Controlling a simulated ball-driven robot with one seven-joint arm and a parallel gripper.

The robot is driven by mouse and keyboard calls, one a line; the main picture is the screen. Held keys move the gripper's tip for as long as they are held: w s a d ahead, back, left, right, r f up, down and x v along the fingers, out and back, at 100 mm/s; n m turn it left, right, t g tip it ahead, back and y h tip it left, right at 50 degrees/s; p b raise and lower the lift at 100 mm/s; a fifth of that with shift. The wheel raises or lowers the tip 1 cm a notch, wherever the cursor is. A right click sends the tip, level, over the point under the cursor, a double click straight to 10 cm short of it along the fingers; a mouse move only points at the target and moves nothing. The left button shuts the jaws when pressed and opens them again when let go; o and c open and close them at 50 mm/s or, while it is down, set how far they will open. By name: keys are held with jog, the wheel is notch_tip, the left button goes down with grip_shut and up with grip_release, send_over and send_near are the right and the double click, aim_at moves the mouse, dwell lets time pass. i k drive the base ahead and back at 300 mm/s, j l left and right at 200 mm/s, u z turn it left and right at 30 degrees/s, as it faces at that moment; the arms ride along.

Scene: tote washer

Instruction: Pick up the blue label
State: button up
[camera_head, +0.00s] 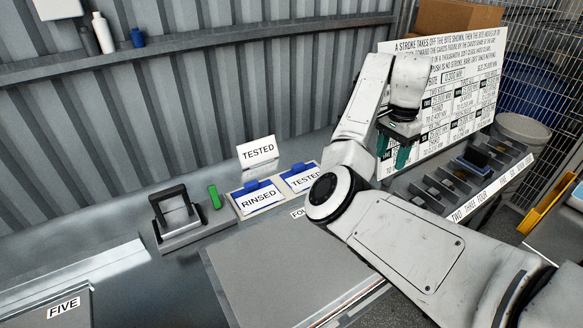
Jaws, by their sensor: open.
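Two blue labels with white faces lie side by side on a light tray (238,209) on the bench. The left blue label (258,195) reads RINSED, and the right blue label (301,177) reads TESTED. Each has a blue tab on its upper edge. The pictures do not show which one the task means. My gripper (393,152), with teal fingers, is up and to the right of both labels, well apart from them. It points down, open, with nothing seen between its fingers. My arm stands close to the right of the labels.
A white TESTED card (258,151) stands behind the labels. A green block (214,196) and a grey fixture with a dark frame (175,212) are to the left. A printed board (462,85) and slotted rack (470,172) stand right. A flat grey panel (285,270) lies in front.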

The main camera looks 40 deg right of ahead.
aim_at(301, 176)
jog(key=i, duration=1.1)
